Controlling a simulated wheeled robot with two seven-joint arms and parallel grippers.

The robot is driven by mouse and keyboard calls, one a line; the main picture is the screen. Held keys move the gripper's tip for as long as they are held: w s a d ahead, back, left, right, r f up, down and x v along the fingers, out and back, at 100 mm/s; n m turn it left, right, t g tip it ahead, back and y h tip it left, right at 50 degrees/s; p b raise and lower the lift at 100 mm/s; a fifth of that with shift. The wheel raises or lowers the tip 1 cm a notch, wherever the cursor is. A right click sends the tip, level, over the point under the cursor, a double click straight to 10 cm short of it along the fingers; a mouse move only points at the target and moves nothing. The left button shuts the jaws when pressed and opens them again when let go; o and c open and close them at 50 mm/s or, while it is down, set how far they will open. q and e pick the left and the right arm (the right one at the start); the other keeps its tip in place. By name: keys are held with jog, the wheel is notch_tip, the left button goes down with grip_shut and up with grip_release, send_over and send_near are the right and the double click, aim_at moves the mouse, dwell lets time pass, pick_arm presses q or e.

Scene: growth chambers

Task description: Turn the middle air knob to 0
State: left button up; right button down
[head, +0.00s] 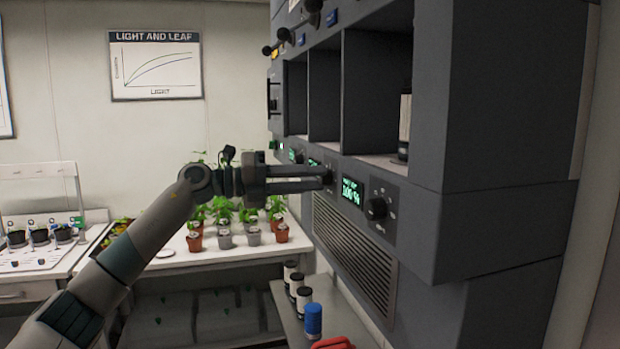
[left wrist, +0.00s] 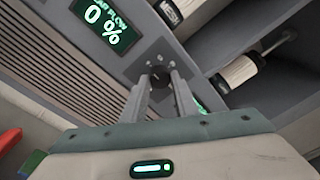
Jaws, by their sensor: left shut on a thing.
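The middle air knob (left wrist: 159,76) is a dark round knob on the grey chamber front. My left gripper (head: 322,178) reaches it from the left in the head view. In the left wrist view the left gripper (left wrist: 160,88) has its two fingers closed around the knob, one on each side. The air flow display (left wrist: 107,25) beside this knob reads 0 % in green. In the head view the gripper partly hides the knob. My right gripper is not in view.
The nearer chamber's display (head: 352,192) reads 100 %, with its own dark knob (head: 375,208) to the right. A vent grille (head: 350,250) lies below. Bottles (head: 298,290) stand on a low shelf. Potted plants (head: 253,235) stand on a table behind my arm.

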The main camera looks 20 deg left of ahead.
pick_arm(q)
jog(key=o, duration=1.1)
jog(key=shift+c, duration=0.2)
jog(key=shift+a, duration=0.1)
jog(key=shift+s+a+f+b, duration=0.1)
jog(key=shift+s+a+b, duration=0.15)
jog(key=shift+a+b, duration=0.15)
pick_arm(e)
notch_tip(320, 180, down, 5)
jog(key=b, duration=0.4)
pick_arm(q)
jog(key=b+v, duration=0.1)
jog(key=v, duration=1.5)
jog(key=shift+b, duration=0.3)
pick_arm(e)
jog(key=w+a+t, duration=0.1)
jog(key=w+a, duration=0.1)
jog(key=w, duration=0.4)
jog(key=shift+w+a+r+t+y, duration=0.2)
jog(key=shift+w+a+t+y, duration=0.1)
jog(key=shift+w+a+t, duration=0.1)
pick_arm(q)
jog(key=shift+a+f, duration=0.1)
